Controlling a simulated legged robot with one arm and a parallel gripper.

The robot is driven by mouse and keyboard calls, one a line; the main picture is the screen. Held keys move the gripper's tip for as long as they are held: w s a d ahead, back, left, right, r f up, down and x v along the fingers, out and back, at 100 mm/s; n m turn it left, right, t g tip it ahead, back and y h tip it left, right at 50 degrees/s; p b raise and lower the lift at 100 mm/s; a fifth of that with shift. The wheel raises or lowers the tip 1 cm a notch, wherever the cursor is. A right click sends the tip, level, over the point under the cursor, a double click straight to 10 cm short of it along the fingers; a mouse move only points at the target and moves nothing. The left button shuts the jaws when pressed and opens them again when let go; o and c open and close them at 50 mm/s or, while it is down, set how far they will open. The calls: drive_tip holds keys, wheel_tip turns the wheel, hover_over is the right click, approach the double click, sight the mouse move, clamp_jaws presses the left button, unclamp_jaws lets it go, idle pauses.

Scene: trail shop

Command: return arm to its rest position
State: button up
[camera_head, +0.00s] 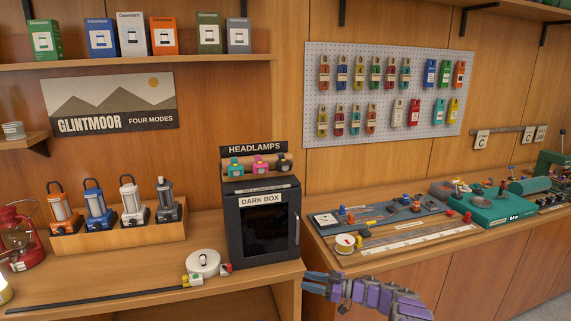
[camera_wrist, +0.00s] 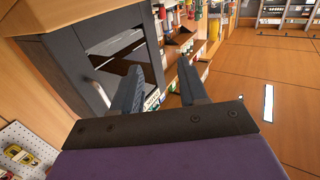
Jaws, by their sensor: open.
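My gripper (camera_head: 318,282) is at the lower middle of the head view, at the end of my purple and grey arm. It is in front of the gap between the two wooden counters. In the wrist view my gripper (camera_wrist: 165,82) shows two dark fingers standing apart, with nothing between them. The black dark box (camera_head: 262,226) stands on the left counter, up and to the left of my gripper. Its dark frame also shows at the upper left of the wrist view (camera_wrist: 90,68).
The left counter (camera_head: 110,270) holds lanterns (camera_head: 96,205), a round white case (camera_head: 203,263) and a long black strip (camera_head: 120,297). The right counter (camera_head: 325,228) holds tool trays and a teal case (camera_head: 492,208). A pegboard (camera_head: 390,60) hangs behind. Cabinet fronts (camera_head: 480,270) stand below the right counter.

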drive_tip(key=w+d+r+m+t+h, duration=0.3)
drive_tip(key=w+r+t+h, duration=0.15)
drive_tip(key=r, duration=0.45)
drive_tip(key=w+d+r+m+t+h, duration=0.3)
drive_tip(key=w+r+t, duration=0.25)
drive_tip(key=r, duration=0.35)
drive_tip(key=s+d+r+m+h, duration=0.5)
drive_tip(key=d+r+m+h, duration=0.1)
drive_tip(key=d+r+h, duration=0.25)
drive_tip(key=s+f+m+g+h, duration=0.2)
drive_tip(key=s+g, duration=0.2)
drive_tip(key=s, duration=1.1)
drive_tip(key=s+f+m+g+h, duration=0.15)
drive_tip(key=s+g, duration=0.35)
drive_tip(key=s, duration=1)
drive_tip(key=s+a+f+g, duration=0.2)
drive_tip(key=s+a, duration=0.1)
drive_tip(key=s, duration=0.8)
drive_tip(key=s+a+f+g+y, duration=0.1)
drive_tip(key=s+a+f+g, duration=0.1)
drive_tip(key=s, duration=1)
drive_tip(key=s+a+f+g+y, duration=0.1)
drive_tip(key=s+a+f+g, duration=0.1)
drive_tip(key=s, duration=0.9)
drive_tip(key=shift+s+a+f+n+g, duration=0.25)
drive_tip(key=shift+a+n+g, duration=0.2)
drive_tip(key=shift+a+g, duration=0.5)
drive_tip(key=shift+w+d, duration=0.1)
